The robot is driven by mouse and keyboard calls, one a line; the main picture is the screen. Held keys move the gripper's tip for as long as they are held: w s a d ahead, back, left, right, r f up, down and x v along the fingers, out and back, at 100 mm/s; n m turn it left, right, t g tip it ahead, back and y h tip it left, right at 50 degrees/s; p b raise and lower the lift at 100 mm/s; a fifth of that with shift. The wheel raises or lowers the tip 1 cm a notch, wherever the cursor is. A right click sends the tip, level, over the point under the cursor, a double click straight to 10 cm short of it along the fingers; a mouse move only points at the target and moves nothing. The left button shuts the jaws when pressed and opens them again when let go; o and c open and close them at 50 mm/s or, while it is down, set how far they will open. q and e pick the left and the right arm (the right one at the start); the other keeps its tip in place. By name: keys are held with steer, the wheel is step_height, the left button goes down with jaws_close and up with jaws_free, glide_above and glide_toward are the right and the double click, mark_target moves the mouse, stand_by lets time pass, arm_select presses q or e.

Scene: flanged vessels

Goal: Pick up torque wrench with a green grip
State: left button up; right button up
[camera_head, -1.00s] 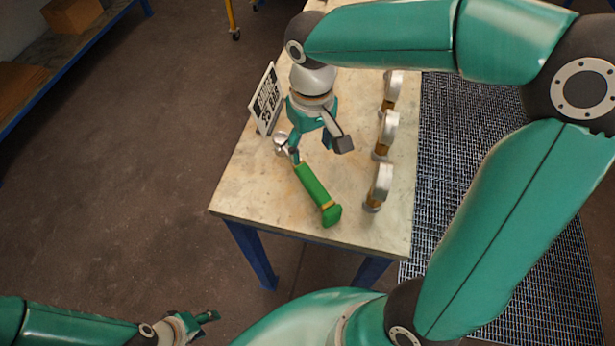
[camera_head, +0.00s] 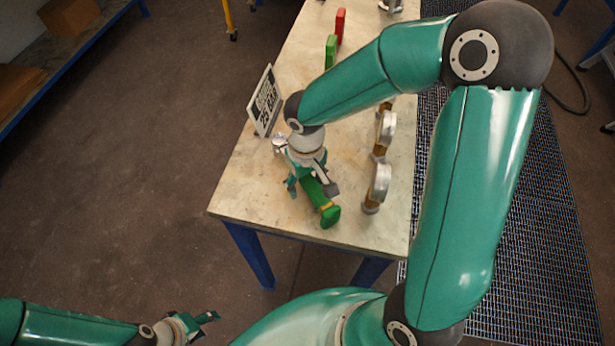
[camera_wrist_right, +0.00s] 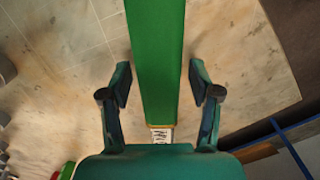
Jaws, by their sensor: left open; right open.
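The torque wrench with a green grip (camera_head: 329,214) lies on the table near its front edge. Its metal head (camera_head: 279,143) points to the back left and its grip end to the front right. My right gripper (camera_head: 311,189) is over the grip and hides the wrench's middle. In the right wrist view, the green grip (camera_wrist_right: 156,60) runs between the two open fingers of the right gripper (camera_wrist_right: 159,84), with a gap on each side. My left gripper (camera_head: 208,318) is open and empty at the lower left, away from the table.
The table (camera_head: 240,190) also carries a sign (camera_head: 265,100) at its left edge and metal and brass parts (camera_head: 379,183) along the right. Green (camera_head: 331,50) and red (camera_head: 340,25) objects stand farther back. A grating (camera_head: 535,240) lies on the floor at the right.

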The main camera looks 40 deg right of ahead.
jaws_close()
stand_by(0.3)
steer(key=shift+r, duration=0.1)
